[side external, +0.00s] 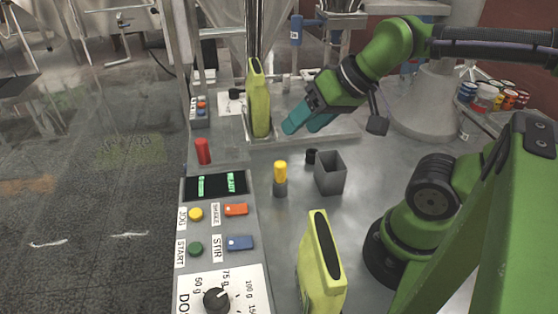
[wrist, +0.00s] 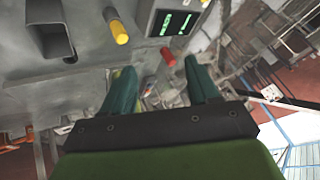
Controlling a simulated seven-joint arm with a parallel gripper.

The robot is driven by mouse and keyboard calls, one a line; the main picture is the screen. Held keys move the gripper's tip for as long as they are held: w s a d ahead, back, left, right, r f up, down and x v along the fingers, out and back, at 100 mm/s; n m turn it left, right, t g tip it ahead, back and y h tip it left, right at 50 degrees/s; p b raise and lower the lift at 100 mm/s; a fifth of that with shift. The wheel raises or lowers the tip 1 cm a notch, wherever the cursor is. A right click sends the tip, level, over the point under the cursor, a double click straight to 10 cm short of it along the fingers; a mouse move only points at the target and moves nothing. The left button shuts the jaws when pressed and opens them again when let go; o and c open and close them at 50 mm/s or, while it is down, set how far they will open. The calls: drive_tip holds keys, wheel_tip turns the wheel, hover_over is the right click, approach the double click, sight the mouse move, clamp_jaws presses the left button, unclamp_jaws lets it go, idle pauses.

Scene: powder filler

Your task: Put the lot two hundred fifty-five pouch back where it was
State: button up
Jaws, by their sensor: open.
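Two yellow-green pouches with dark panels show in the side view, and no lot number can be read on either. One pouch (side external: 260,104) stands upright at the back under the filler. The other pouch (side external: 318,268) stands in the front, near the control panel. My gripper (side external: 304,124) is open, its teal fingers just right of the back pouch and apart from it. In the wrist view the fingers (wrist: 160,78) are spread with no pouch held between them. A yellow-green sliver shows behind the left finger there; I cannot tell which pouch it is.
A grey open box (side external: 330,174), a yellow-topped post (side external: 280,178) and a red post (side external: 203,151) stand mid-table. The control panel (side external: 218,240) with buttons and dial runs along the left. Colored jars (side external: 490,95) stand at right. Bare table lies between the box and front pouch.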

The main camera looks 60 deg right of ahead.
drive_tip(key=shift+f, duration=0.15)
drive_tip(key=n+t+h, duration=0.2)
drive_tip(key=n+h, duration=1)
drive_tip(key=n, duration=1.9)
approach(257, 69)
drive_tip(key=shift+x, duration=5.5)
